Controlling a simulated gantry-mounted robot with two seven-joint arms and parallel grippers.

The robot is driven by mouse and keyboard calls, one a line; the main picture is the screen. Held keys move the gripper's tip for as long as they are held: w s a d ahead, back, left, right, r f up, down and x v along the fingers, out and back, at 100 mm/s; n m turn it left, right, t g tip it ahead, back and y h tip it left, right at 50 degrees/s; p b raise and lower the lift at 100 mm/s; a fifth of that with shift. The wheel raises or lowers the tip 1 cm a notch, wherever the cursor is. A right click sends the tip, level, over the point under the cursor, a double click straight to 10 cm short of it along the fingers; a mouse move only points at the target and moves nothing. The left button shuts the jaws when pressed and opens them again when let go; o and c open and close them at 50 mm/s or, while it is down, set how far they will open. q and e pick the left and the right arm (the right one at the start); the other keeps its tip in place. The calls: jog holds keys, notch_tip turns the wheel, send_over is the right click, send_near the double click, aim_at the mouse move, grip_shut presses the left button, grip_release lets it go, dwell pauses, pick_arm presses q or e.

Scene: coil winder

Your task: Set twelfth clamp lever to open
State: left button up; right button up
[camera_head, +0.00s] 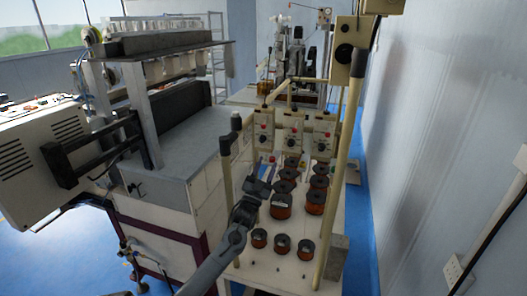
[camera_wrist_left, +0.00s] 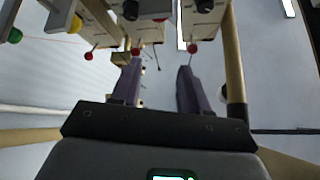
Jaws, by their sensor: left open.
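My left gripper (camera_head: 262,184) reaches up from the bottom in the head view, in front of the spool stand and below the tensioner boxes. In the left wrist view the gripper (camera_wrist_left: 157,75) is open, with its two dark fingers apart and nothing between them. Small levers with red ball ends hang from the boxes there: a left red ball (camera_wrist_left: 88,56), a middle red ball (camera_wrist_left: 136,51) close to the left fingertip, and a right red ball (camera_wrist_left: 192,48) close to the right fingertip. Contact cannot be told. I cannot tell which lever is the twelfth. My right gripper is not seen.
Beige tensioner boxes (camera_head: 292,131) hang in a row above copper wire spools (camera_head: 281,207) on a white stand. A yellowish post (camera_head: 332,215) stands to the right. The large winding machine (camera_head: 180,130) fills the left. A blue floor strip runs beside the right wall.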

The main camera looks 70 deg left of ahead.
aim_at(263, 125)
pick_arm(q)
jog(key=w+a+r+n+g+y, duration=0.1)
jog(key=a+r, duration=0.2)
jog(key=w+a+r+n+y, duration=0.1)
jog(key=a+r+y, duration=0.1)
jog(key=a+r, duration=0.2)
jog(key=w+a+r+n+g+y+b, duration=0.1)
jog(key=a+r, duration=0.2)
jog(key=shift+a+r+n+g+y, duration=0.15)
jog(key=shift+r+n+g+y, duration=0.15)
jog(key=shift+r, duration=0.05)
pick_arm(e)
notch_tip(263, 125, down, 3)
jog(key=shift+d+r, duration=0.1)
pick_arm(q)
grip_shut()
